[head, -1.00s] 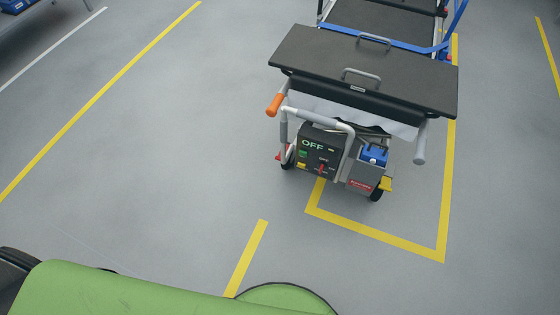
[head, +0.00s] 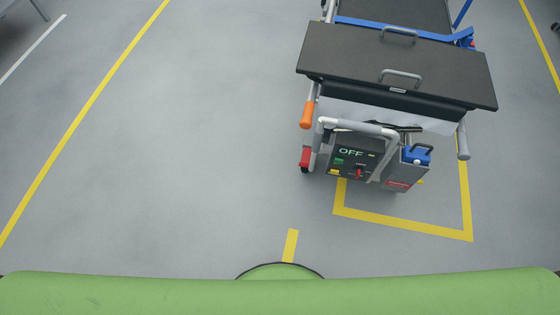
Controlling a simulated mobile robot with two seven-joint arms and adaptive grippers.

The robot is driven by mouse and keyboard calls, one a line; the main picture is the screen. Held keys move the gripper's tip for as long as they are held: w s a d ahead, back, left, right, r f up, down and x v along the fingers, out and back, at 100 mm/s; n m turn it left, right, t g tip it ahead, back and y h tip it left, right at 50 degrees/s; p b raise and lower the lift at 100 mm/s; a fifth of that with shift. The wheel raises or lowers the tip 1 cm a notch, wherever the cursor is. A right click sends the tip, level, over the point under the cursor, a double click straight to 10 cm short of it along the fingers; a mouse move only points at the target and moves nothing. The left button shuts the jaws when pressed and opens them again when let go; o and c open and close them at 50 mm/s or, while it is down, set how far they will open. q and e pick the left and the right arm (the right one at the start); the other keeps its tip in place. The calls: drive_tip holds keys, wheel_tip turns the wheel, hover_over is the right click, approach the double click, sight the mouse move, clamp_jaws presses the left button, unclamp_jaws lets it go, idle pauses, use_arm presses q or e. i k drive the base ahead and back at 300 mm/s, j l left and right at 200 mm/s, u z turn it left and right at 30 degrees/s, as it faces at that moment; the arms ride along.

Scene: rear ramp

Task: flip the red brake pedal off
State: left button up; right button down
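The red brake pedal (head: 305,157) shows in the head view at the lower left of the wheeled cart, close to the floor by the wheel. Its exact tilt is too small to tell. The cart has a dark flat top panel (head: 395,65) with grey handles, and a control box (head: 353,155) that reads OFF, with a small red lever on it. The cart stands ahead of me and to the right, well beyond my green body. Neither of my grippers is in view.
A grey tube handle with an orange grip (head: 307,115) stands above the pedal. A blue battery-like box (head: 417,155) sits right of the control box. Yellow floor lines (head: 400,227) mark a bay under the cart. The grey floor (head: 180,180) to the left and in front is clear.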

sight(306, 154)
drive_tip(key=i+j, duration=0.15)
drive_tip(key=j, duration=0.25)
drive_tip(key=i+j, duration=0.15)
drive_tip(key=j, duration=0.25)
drive_tip(key=i+j, duration=0.1)
drive_tip(key=j, duration=0.3)
